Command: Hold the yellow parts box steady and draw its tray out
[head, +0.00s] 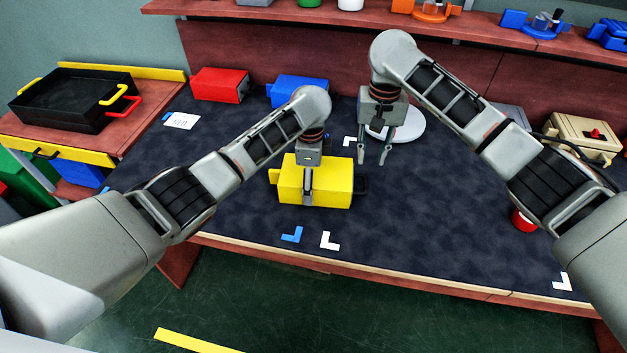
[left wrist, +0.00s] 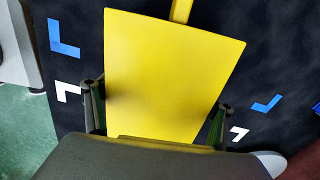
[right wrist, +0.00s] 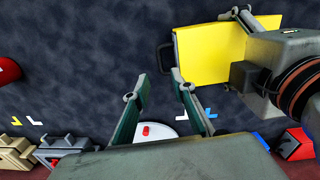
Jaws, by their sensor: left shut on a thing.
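The yellow parts box (head: 328,190) sits on the dark mat near the middle of the table. My left gripper (head: 308,196) comes down from above and is shut across the box. In the left wrist view, its fingers lie along both sides of the box (left wrist: 170,70). A black handle (head: 361,180) sticks out of the box's right end and also shows in the right wrist view (right wrist: 164,56). The tray inside is hidden. My right gripper (head: 373,158) is open and empty, up and to the right of the handle, touching nothing.
A white round disc (head: 402,125) lies behind my right gripper. A red box (head: 220,85) and a blue box (head: 297,90) stand at the back. Blue and white corner marks lie in front. The mat right of the handle is clear.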

